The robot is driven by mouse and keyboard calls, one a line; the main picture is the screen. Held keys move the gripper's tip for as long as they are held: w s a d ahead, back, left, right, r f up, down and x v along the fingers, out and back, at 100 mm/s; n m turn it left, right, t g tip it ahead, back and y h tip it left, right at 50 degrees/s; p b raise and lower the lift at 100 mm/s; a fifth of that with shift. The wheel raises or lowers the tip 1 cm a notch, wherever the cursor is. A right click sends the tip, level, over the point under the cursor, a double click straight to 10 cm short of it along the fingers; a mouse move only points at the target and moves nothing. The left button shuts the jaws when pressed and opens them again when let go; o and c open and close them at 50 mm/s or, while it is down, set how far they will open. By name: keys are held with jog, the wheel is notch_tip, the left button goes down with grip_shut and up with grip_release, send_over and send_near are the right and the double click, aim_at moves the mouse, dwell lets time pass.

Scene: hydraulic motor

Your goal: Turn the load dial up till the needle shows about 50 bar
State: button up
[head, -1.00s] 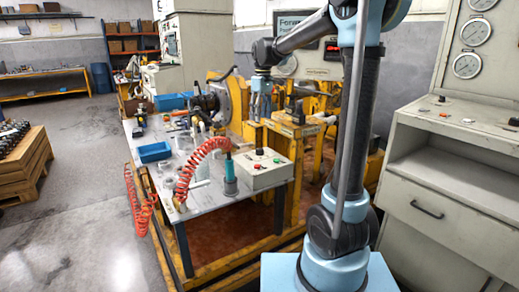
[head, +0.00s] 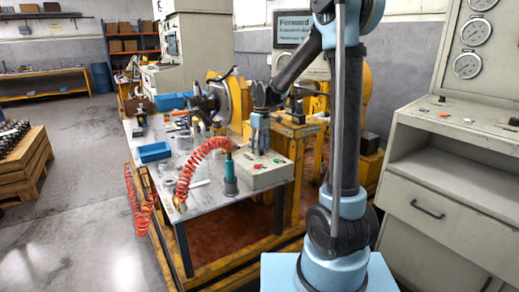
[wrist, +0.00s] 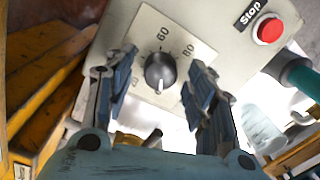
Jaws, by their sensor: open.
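The load dial (wrist: 160,71) is a dark round knob on a pale scale plate in the wrist view, with 60 and 80 readable on it. A light mark shows at the knob's lower edge. My gripper (wrist: 160,66) is open, its two fingers on either side of the knob with gaps; I cannot tell how high above it they are. In the head view my gripper (head: 259,138) points down over the grey control box (head: 262,175), and the dial is not distinct there. Which gauge carries the needle is unclear, and no needle reading is legible.
A red Stop button (wrist: 268,29) sits on the same box, right of the dial. A teal-handled tool (head: 229,172) with a red coiled hose (head: 193,160) stands beside the box. A blue tray (head: 154,152) lies farther left on the bench. A display screen (head: 292,28) stands behind.

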jog(key=shift+f, duration=0.15)
jog(key=c, duration=1.1)
jog(key=shift+o, duration=0.2)
jog(key=m, duration=0.5)
jog(key=shift+m, duration=0.3)
jog(key=m, duration=0.6)
jog(key=shift+d, duration=0.1)
